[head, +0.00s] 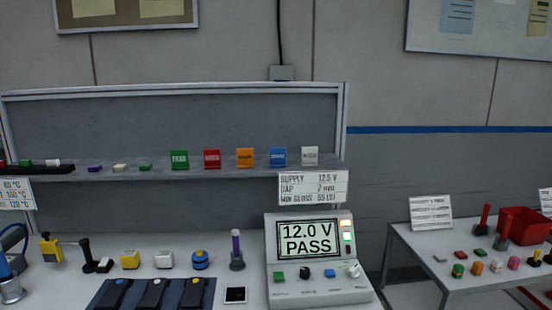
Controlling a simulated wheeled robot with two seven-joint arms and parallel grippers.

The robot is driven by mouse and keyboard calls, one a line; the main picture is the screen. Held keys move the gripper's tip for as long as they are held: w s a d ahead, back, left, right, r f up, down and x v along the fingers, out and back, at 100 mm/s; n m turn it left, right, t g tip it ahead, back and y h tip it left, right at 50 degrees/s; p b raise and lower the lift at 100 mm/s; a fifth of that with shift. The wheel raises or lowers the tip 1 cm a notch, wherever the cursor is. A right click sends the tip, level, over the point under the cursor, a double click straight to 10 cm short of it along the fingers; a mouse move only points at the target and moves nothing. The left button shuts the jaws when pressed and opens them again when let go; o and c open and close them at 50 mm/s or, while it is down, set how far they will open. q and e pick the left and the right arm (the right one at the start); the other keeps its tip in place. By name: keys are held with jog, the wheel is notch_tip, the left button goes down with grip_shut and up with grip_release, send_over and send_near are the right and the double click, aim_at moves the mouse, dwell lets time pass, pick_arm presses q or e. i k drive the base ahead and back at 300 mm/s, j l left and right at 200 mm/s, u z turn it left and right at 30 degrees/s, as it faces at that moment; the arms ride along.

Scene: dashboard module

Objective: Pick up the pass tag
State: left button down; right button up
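A row of small coloured tags stands upright on the grey shelf (220,172) above the bench. The green tag (179,160) at the left of that row has small lettering that looks like PASS. To its right stand a red tag (212,159), an orange tag (245,158), a blue tag (278,157) and a white tag (310,156). Neither of my grippers is in the head view.
A tester (318,262) with a screen reading 12.0 V PASS stands on the bench at right. A dark mat (128,307) holds black devices, with several small tools behind. Small blocks (119,168) lie on the shelf's left. A side table (455,275) holds a red bin (522,228).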

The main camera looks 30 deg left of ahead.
aim_at(179, 159)
jog(key=u, duration=1.55)
